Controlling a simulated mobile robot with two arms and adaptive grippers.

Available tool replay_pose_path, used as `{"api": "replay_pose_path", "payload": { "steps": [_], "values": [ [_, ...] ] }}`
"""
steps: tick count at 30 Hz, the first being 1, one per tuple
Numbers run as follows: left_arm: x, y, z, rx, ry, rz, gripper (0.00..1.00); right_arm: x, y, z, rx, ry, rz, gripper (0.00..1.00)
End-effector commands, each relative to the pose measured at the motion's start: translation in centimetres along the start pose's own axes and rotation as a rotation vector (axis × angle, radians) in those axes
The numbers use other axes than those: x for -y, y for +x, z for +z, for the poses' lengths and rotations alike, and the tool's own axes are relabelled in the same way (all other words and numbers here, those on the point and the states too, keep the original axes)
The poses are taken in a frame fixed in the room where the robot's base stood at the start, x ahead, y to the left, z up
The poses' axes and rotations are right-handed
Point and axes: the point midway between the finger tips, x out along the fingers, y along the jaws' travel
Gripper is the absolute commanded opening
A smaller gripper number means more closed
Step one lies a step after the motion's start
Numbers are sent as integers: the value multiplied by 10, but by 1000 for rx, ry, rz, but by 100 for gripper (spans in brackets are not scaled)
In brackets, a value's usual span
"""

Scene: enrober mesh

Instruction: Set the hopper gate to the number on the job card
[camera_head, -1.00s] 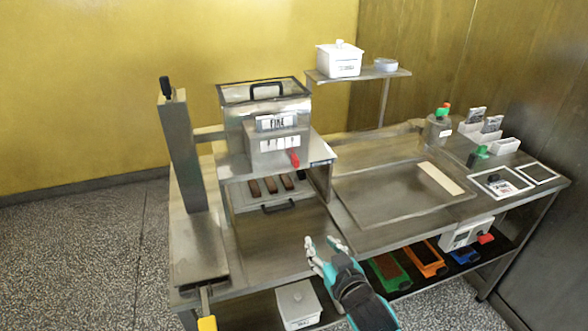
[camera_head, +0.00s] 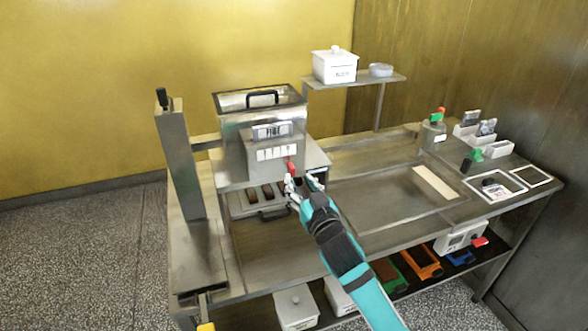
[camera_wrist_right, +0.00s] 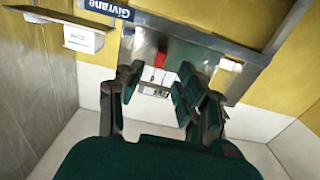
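The hopper (camera_head: 262,110) is a grey metal box with a lidded top, standing on the left part of the bench. Its front has a label and a white scale plate (camera_head: 277,153) whose numbers are too small to read. A red gate lever (camera_head: 291,164) is at the scale's right end. My right gripper (camera_head: 305,183) is open just below and right of the lever. In the right wrist view, the red lever (camera_wrist_right: 161,58) shows beyond the open fingers (camera_wrist_right: 160,85), with no contact visible. I cannot tell which item is the job card.
Brown bars lie on a tray (camera_head: 240,208) under the hopper. A tall metal column (camera_head: 180,150) stands left. A shallow bench tray (camera_head: 380,205), a green-topped bottle (camera_head: 433,134), card holders (camera_head: 468,131) and framed squares (camera_head: 495,187) lie right. A shelf holds a white lidded box (camera_head: 334,68).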

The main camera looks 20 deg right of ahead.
Motion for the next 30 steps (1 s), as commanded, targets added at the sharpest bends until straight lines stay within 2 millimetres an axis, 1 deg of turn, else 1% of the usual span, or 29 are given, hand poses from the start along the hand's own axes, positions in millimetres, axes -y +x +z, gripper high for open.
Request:
{"api": "replay_pose_path", "payload": {
  "steps": [1, 3, 6, 9, 13, 20, 28, 29, 30],
  "values": [
    [0, -4, -1, -1, 0, 0, 0, 0, 11, -3, 0, 0, 1, 37],
    [0, -6, -2, -2, -1, 0, 0, 0, 23, -2, 0, 0, 1, 37],
    [1, -8, -3, -4, -1, -1, 0, 0, 36, -1, 1, -1, 1, 37],
    [1, -9, -4, -6, -1, -1, 0, 0, 44, 0, 0, -1, 1, 37],
    [1, -10, -5, -6, -1, -1, 0, 0, 49, 1, 2, 0, 0, 37],
    [1, -10, -5, -6, -1, -1, 0, 0, 49, 1, 1, 0, 0, 37],
    [1, -10, -4, -6, 0, -1, 0, 0, 49, 1, 1, 0, 0, 3],
    [1, -10, -4, -6, 0, -1, 0, 0, 49, 1, 1, 0, 0, 0],
    [1, -10, -4, -6, 0, -1, 0, 0, 49, 1, 1, 0, 0, 0]
  ]
}}
